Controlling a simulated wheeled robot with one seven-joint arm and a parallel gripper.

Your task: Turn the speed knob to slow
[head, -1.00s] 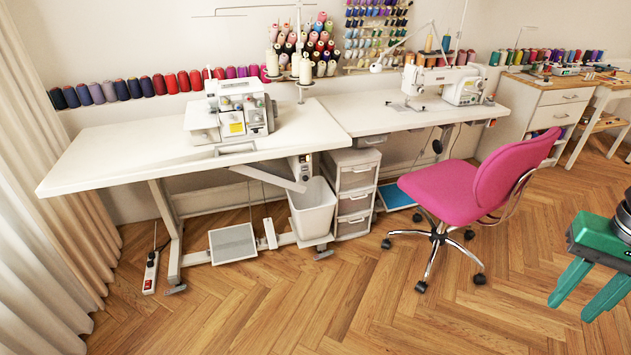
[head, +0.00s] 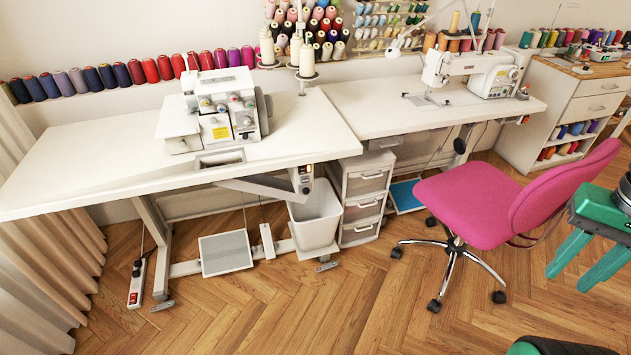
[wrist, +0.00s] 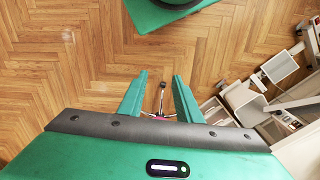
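My gripper (head: 577,268) is green and hangs at the right edge in the head view, right of the pink chair. It is open and empty; the wrist view shows its two fingers (wrist: 157,95) apart over the floor. A white sewing machine (head: 478,73) stands on the right table, and a white serger (head: 217,112) with several small coloured dials stands on the left table. A speed knob cannot be made out on either machine. A small control box (head: 304,178) with an orange light hangs under the left table's right end.
A pink swivel chair (head: 477,203) stands before the right table (head: 380,110). A white bin (head: 316,215) and drawer unit (head: 363,190) stand under the tables. The front wood floor (head: 270,315) is clear.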

